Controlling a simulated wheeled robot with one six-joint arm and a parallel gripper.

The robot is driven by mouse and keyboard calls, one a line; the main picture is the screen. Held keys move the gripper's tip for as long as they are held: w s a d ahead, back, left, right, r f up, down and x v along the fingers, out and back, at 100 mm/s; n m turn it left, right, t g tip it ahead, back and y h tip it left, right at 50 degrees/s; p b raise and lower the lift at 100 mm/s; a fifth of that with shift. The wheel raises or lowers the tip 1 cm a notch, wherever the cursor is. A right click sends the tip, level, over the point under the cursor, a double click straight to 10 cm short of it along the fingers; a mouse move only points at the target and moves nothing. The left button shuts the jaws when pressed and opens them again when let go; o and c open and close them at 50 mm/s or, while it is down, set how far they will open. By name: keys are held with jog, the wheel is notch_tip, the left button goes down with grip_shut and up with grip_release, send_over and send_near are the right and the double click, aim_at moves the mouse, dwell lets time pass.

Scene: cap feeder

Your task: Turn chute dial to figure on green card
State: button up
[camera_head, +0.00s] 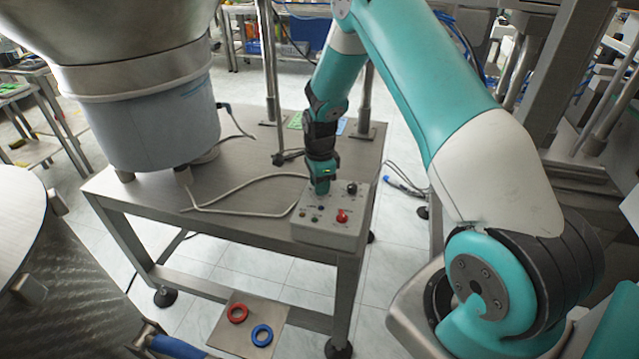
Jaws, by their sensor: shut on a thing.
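A light grey control box (327,236) sits at the right front corner of the steel table. Its top carries a red knob (342,216), a black knob (352,188) and several small buttons. My gripper (321,190) points down over the back left of the box top. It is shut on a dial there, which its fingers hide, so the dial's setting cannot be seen. A green card (296,120) lies at the back of the table, behind my wrist. A blue card (341,126) lies to its right, partly covered by my arm. Their figures are too small to read.
A large steel bowl feeder (155,110) stands on the table's left. A pale cable (245,213) runs from it to the box. A metal post (272,70) rises behind my wrist. A red ring (237,313) and a blue ring (262,335) lie on a low plate in front.

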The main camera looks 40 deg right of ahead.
dwell(0.4)
jog(key=o, duration=0.9)
jog(key=shift+o, duration=0.2)
jog(key=shift+r, duration=0.1)
notch_tip(320, 180, up, 17)
jog(key=b, duration=0.1)
jog(key=shift+r, duration=0.15)
jog(key=s+a+r+n+y, duration=0.1)
jog(key=s+a+r+n, duration=0.3)
jog(key=s+a+n, duration=0.35)
jog(key=s+a+r+n+y, duration=0.1)
jog(key=s+a+r+n, duration=0.3)
jog(key=s+a+n, duration=0.35)
jog(key=s+a+r+n+y+p, duration=0.1)
jog(key=s+a+r+n+y, duration=0.1)
jog(key=s+a+n, duration=0.7)
jog(key=s+n, duration=0.4)
jog(key=shift+s+a+n, duration=0.15)
jog(key=shift+a+n, duration=0.05)
jog(key=shift+n, duration=0.2)
